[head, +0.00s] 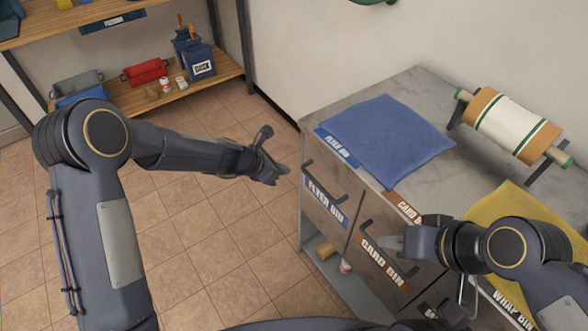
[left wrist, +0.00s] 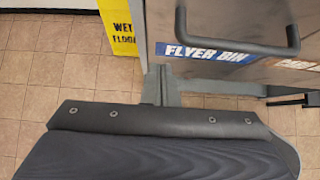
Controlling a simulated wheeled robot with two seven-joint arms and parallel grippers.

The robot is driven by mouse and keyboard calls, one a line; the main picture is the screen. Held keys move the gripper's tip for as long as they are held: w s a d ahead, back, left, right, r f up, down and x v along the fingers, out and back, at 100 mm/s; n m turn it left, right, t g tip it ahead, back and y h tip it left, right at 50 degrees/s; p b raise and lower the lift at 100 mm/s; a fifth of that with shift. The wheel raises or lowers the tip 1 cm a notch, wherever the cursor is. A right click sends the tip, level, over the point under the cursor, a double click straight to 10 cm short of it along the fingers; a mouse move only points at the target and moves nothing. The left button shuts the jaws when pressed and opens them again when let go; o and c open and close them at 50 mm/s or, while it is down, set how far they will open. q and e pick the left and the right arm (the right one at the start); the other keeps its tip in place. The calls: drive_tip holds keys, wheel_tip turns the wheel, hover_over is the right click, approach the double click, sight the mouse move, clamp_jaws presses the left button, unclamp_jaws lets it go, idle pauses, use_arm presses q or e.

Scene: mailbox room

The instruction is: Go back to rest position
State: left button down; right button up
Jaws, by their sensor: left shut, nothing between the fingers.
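My left gripper (head: 281,171) is in the middle of the head view, above the tiled floor and to the left of the cabinet. It is shut and empty; its closed fingers (left wrist: 160,85) also show in the left wrist view, near the flyer bin label. My right gripper (head: 388,243) is in front of the cabinet, near the card bin drawer (head: 370,262). Its finger opening is too small to make out, and I see no object in it. Whether it touches the drawer front cannot be told.
The grey cabinet (head: 432,88) carries a blue mat (head: 385,135), a yellow mat (head: 508,205) and a paper roller (head: 510,127). The flyer bin drawer (head: 328,195) has a dark handle. Shelves (head: 205,88) with bins stand at the back left. Tiled floor (head: 215,225) between is open.

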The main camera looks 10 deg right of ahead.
use_arm(q)
drive_tip(key=v, duration=0.6)
drive_tip(key=shift+a+p, duration=0.2)
drive_tip(key=shift+p, duration=0.15)
drive_tip(key=s+a+r+m+p, duration=0.2)
drive_tip(key=s+a+r+m, duration=0.3)
drive_tip(key=r, duration=0.3)
drive_tip(key=s+a+r+m+p, duration=0.1)
drive_tip(key=s+a+r+m, duration=0.35)
drive_tip(key=r, duration=0.35)
drive_tip(key=s+a+r+m+y+p, duration=0.1)
drive_tip(key=s+a+m, duration=0.2)
drive_tip(key=s, duration=0.3)
drive_tip(key=s+a+r+m+y+p, duration=0.1)
drive_tip(key=s+a+r+m, duration=0.1)
drive_tip(key=s+m, duration=0.3)
drive_tip(key=s+a+r+m+t+y+p, duration=0.1)
drive_tip(key=s+a+m, duration=0.3)
drive_tip(key=s, duration=0.5)
drive_tip(key=shift+s+r+m+y+p, duration=0.25)
drive_tip(key=shift+m+y+p, duration=0.1)
drive_tip(key=shift+y+p, duration=0.15)
